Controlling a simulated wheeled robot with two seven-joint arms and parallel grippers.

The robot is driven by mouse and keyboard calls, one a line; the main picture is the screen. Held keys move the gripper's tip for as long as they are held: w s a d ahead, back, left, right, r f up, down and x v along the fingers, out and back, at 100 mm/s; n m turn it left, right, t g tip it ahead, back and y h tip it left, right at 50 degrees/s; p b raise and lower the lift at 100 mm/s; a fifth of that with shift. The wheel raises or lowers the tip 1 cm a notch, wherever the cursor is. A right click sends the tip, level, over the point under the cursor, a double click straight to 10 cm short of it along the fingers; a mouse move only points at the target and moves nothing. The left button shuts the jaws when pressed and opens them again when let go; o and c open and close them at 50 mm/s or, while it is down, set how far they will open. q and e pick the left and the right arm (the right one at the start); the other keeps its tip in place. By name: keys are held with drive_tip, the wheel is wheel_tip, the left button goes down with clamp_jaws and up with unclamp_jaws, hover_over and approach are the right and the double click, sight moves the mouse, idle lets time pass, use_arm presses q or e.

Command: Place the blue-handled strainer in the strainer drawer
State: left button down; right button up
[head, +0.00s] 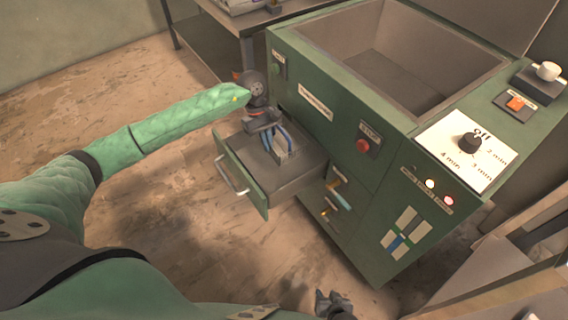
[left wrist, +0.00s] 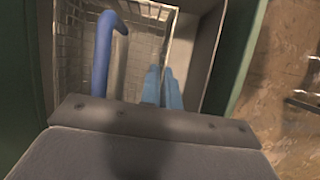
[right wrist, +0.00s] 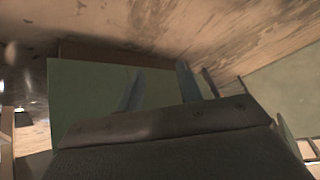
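The strainer (head: 287,154) is a pale wire-mesh basket with a blue handle. It sits inside the pulled-out strainer drawer (head: 240,186) on the green machine. In the left wrist view, the blue handle (left wrist: 102,55) arches up left of my fingers, and the mesh (left wrist: 130,50) shows behind them. My left gripper (head: 283,138) is over the drawer. Its two light-blue fingers (left wrist: 161,85) are close together beside the handle, with the handle not between them. My right gripper (head: 333,302) is low at the front, with its fingers (right wrist: 158,88) spread and empty.
The green machine (head: 325,145) has an open chamber (head: 400,65) on top and a dial panel (head: 466,150) at the right. Small tools (head: 338,198) hang on its front, below and right of the drawer. A dark table (head: 215,40) stands behind. The floor left of the drawer is clear.

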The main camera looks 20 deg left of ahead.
use_arm(q)
drive_tip(key=shift+w+a+f+n+b, duration=0.1)
drive_tip(key=shift+w+f+n+b, duration=0.25)
drive_tip(key=shift+w+f, duration=0.35)
approach(273, 171)
drive_tip(key=shift+x, duration=2.4)
drive_tip(key=shift+f, duration=0.15)
drive_tip(key=c, duration=1.6)
unclamp_jaws()
drive_tip(key=shift+c, duration=0.2)
drive_tip(key=shift+a+r+p, duration=0.1)
drive_tip(key=shift+r+p, duration=0.15)
drive_tip(key=shift+p, duration=0.05)
drive_tip(key=v, duration=1.1)
drive_tip(key=shift+a+r+b, duration=0.15)
drive_tip(key=shift+r+b, duration=0.15)
drive_tip(key=shift+b, duration=0.1)
